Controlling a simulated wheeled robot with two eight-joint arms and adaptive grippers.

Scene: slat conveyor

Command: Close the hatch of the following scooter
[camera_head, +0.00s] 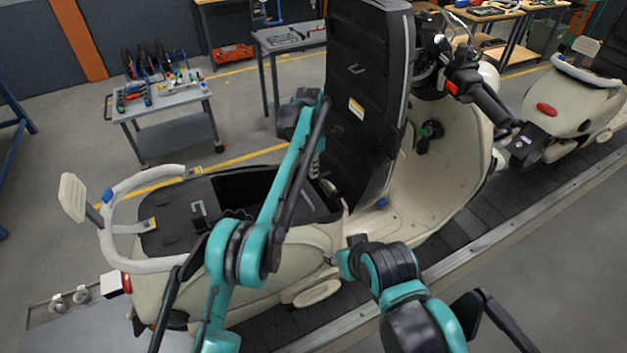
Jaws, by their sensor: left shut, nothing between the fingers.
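The cream scooter (270,265) stands on the conveyor with its black hatch (362,85) raised almost upright. The hatch's dark underside, with a small white label, faces left. The open compartment (235,187) shows below and left of it, partly covered by my left arm. My left arm reaches up across the scooter, with its wrist near the left edge of the hatch. My left gripper (315,166) is small and partly hidden behind the arm; it is shut and empty, close to the hatch's lower left side. Contact with the hatch cannot be told. My right arm is folded low in front of the scooter; its gripper does not show.
A second scooter (565,105) stands farther along the slat conveyor (480,220) at the right. A tool cart (170,105) stands at the back left, and a grey table (285,40) behind the hatch. A curved grab rail (105,225) surrounds the scooter's rear.

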